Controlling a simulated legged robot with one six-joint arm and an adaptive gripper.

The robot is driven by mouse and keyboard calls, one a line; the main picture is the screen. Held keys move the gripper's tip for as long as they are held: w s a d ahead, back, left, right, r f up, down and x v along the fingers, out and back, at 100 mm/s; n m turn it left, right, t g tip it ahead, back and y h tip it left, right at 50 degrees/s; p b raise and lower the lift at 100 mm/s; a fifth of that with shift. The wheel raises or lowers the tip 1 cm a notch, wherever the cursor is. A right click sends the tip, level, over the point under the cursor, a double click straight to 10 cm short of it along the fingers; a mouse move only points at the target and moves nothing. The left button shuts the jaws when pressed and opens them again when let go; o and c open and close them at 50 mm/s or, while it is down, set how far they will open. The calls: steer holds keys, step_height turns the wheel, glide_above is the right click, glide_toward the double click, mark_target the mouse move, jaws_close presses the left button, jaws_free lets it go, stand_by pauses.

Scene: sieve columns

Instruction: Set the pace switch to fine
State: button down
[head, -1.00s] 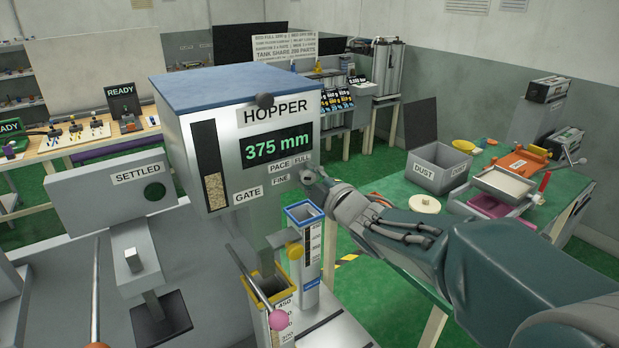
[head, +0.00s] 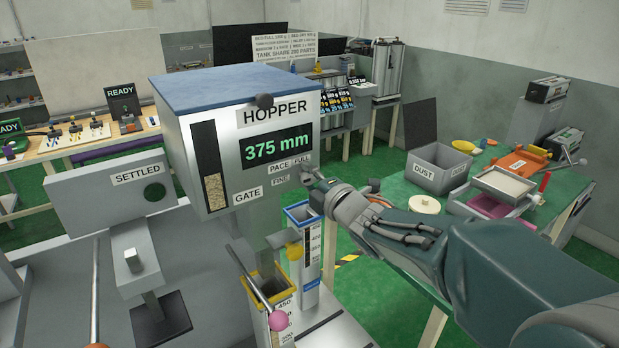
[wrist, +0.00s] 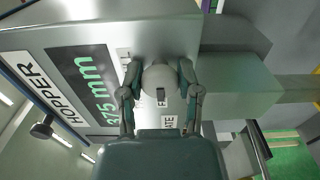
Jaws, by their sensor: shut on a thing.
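The hopper (head: 220,130) is a grey box with a blue top and a green readout of 375 mm. Its front has PACE, FULL and FINE labels (head: 284,182) at the lower right. My gripper (head: 309,178) is at the front face beside these labels. In the wrist view, my gripper (wrist: 160,88) has its two fingers on either side of a round grey knob, the pace switch (wrist: 160,80), and is shut on it. A small dark mark shows on the knob. The fingers partly hide the labels there, so I cannot tell which setting it points to.
Below the hopper stand a yellow-rimmed column (head: 268,285) and a blue-rimmed column (head: 304,214). A SETTLED panel (head: 110,190) is at left. A green table (head: 480,225) with a dust bin (head: 437,168) lies right.

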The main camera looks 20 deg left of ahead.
steer(key=shift+f, duration=0.3)
steer(key=shift+c, duration=1.5)
jaws_free()
steer(key=shift+a, duration=0.1)
steer(key=shift+a+r, duration=0.1)
steer(key=shift+s+d+r, duration=0.1)
steer(key=shift+s+d, duration=0.05)
steer(key=shift+d, duration=0.1)
steer(key=v, duration=1.1)
steer(key=shift+s+d, duration=0.15)
